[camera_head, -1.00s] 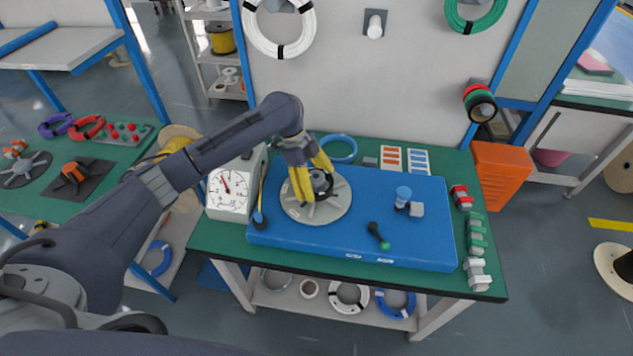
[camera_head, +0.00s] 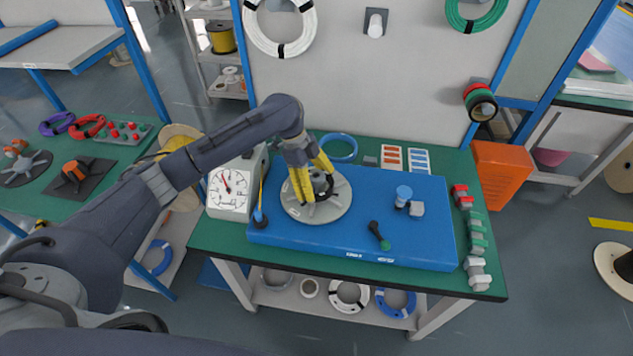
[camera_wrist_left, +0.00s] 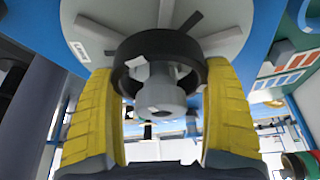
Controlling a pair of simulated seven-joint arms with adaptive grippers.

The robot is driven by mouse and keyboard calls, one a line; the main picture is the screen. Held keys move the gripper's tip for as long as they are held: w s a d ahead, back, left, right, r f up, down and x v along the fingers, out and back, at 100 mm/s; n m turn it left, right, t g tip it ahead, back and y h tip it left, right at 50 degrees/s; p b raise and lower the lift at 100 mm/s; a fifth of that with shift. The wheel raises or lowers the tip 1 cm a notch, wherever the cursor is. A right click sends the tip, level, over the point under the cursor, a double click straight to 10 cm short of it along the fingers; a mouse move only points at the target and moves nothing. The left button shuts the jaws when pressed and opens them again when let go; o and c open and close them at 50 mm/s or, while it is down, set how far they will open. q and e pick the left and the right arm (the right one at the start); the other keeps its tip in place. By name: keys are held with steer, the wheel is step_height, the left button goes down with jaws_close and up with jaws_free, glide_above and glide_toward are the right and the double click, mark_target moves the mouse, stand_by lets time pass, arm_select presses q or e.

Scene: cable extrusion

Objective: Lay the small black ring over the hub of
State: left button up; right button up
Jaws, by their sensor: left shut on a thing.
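The small black ring (camera_wrist_left: 124,74) is between the two yellow fingers of my left gripper (camera_wrist_left: 158,95), which is shut on it. In the left wrist view the grey hub (camera_wrist_left: 160,95) shows through the ring's opening, so the ring is around the hub or in line with it. Whether it touches the disc cannot be told. The round grey disc (camera_head: 334,206) with the hub lies on the blue board (camera_head: 300,243). In the head view the fingers reach down over the disc and partly hide the ring (camera_head: 320,183). My right gripper is not in view.
A white dial gauge (camera_head: 228,192) stands left of the disc. A blue cable coil (camera_head: 339,147) lies behind. The board's front right is clear.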

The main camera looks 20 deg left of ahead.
arm_select(q)
steer(key=shift+f, duration=0.15)
stand_by(0.3)
steer(key=o, duration=1)
steer(key=shift+c, duration=0.2)
steer(key=shift+r, duration=4.05)
